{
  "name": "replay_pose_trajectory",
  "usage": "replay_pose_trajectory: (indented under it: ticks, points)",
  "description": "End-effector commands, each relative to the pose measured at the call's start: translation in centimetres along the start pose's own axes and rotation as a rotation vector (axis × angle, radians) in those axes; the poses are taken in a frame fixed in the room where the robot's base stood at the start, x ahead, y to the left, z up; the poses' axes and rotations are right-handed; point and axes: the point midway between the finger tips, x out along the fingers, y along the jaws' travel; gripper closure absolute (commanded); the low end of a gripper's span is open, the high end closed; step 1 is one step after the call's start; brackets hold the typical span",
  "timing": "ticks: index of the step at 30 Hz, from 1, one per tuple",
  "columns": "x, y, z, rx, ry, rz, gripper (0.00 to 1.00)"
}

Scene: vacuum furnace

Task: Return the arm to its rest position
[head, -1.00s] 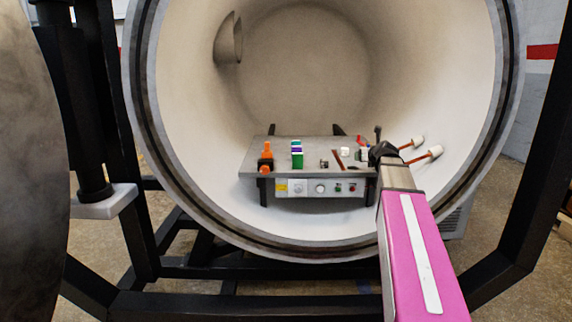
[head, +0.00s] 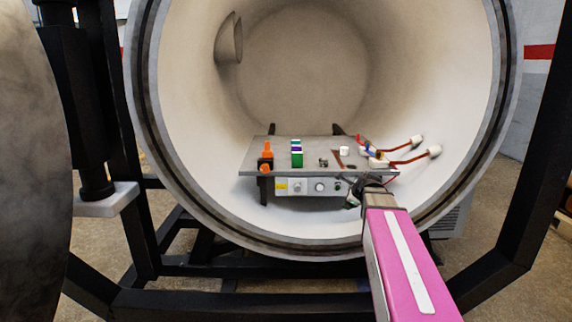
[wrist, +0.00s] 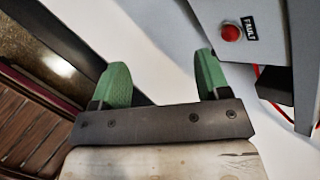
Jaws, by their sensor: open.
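My gripper (head: 352,190) is at the front right corner of the grey worktable in the furnace, at the end of my pink arm. In the wrist view its two green fingers (wrist: 162,82) stand wide apart with nothing between them. A grey panel with a red button (wrist: 231,33) and a FAULT label is just beyond the right finger. In the head view my gripper hides the right end of the table's front panel, and its fingers are hard to make out.
The grey table (head: 225,169) stands inside the round white furnace chamber (head: 440,90). Red cables with white plugs (head: 434,151) lie at right. The furnace rim (head: 300,250) runs below my gripper.

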Motion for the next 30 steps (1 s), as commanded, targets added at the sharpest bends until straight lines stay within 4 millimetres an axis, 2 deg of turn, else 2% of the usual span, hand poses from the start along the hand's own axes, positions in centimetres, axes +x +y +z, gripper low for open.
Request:
replay_pose_trajectory:
  ticks: [1,6,12,18,21,24,30]
  points:
    - [0.4,2.7,-0.3,-0.115,0.018,0.049,0.31]
    - [1.7,10.2,-1.8,-0.541,0.05,0.224,0.31]
    - [1.9,18.6,-3.9,-1.033,0.013,0.452,0.31]
    - [1.0,26.0,-6.1,-1.487,-0.109,0.682,0.31]
    - [0.4,28.7,-7.0,-1.657,-0.184,0.773,0.31]
    - [-0.1,30.4,-7.7,-1.773,-0.245,0.837,0.31]
    - [-0.4,31.6,-8.1,-1.861,-0.295,0.881,0.31]
